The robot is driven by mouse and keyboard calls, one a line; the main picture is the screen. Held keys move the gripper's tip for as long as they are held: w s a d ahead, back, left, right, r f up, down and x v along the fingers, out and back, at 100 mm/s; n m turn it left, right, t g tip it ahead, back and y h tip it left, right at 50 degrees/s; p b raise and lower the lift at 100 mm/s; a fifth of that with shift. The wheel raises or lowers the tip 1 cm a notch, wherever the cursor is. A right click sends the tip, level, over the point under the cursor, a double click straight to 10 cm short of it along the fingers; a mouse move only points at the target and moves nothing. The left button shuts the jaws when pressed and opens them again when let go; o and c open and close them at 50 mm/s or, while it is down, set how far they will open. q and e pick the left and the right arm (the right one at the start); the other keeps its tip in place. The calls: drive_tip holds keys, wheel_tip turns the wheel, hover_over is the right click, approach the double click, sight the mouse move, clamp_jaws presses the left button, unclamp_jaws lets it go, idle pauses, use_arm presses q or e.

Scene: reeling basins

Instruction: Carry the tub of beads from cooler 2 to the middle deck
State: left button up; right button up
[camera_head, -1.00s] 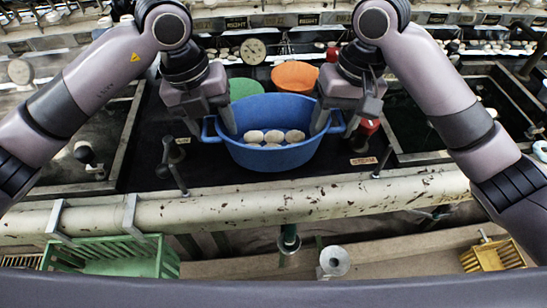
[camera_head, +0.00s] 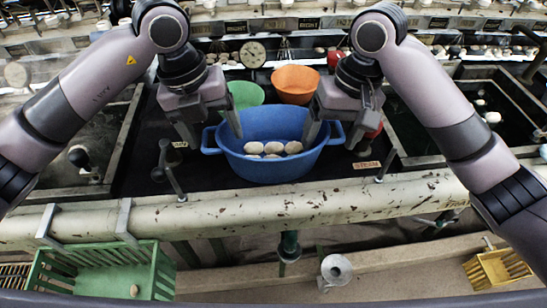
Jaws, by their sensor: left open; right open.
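A blue tub (camera_head: 275,170) with side handles stands on the dark deck (camera_head: 140,165) between the two basins. Several pale rounded pieces (camera_head: 273,148) lie inside it. My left gripper (camera_head: 212,130) is open at the tub's left handle, one finger inside the rim and one outside. My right gripper (camera_head: 332,130) is open at the right handle in the same way. I cannot tell whether any finger touches the tub. No sign that I can read marks cooler 2.
A green bowl (camera_head: 245,94) and an orange bowl (camera_head: 296,82) stand behind the tub. Dark basins lie left (camera_head: 60,165) and right (camera_head: 430,120). A cream pipe (camera_head: 250,205) runs along the front. A green crate (camera_head: 100,270) and a yellow basket (camera_head: 497,268) are below.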

drive_tip(key=shift+r, duration=0.1)
use_arm(q)
wheel_tip(320, 180, up, 11)
drive_tip(key=a, duration=0.1)
drive_tip(key=shift+s+a+f, duration=0.15)
drive_tip(key=shift+a+f, duration=0.05)
drive_tip(key=shift+a, duration=0.15)
use_arm(e)
wheel_tip(320, 180, up, 12)
drive_tip(key=d, duration=0.2)
drive_tip(key=shift+w+f, duration=0.15)
drive_tip(key=shift+f, duration=0.05)
